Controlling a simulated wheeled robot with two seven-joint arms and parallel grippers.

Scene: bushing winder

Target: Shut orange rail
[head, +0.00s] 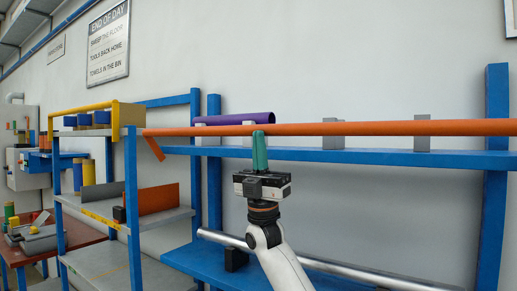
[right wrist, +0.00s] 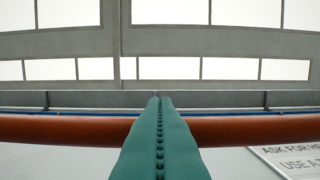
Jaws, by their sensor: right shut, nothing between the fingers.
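The orange rail (head: 360,128) is a long bar running across the head view, from the blue frame at the left to past the right edge. It also shows in the right wrist view (right wrist: 255,130), crossing behind the fingers. My right gripper (head: 259,140) has green fingers pointing up, shut together with nothing between them. Its fingertips overlap the rail in the head view; I cannot tell whether they touch it. In the right wrist view the fingers (right wrist: 160,110) also show shut, in front of the rail. My left gripper is not in view.
A blue rack (head: 400,158) stands behind the rail, with a purple half-tube (head: 235,118) on its top bar. A silver bar (head: 340,270) lies lower down. At the left are a shelf unit (head: 133,200) with a yellow rail (head: 85,109) and a red-brown table (head: 75,240).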

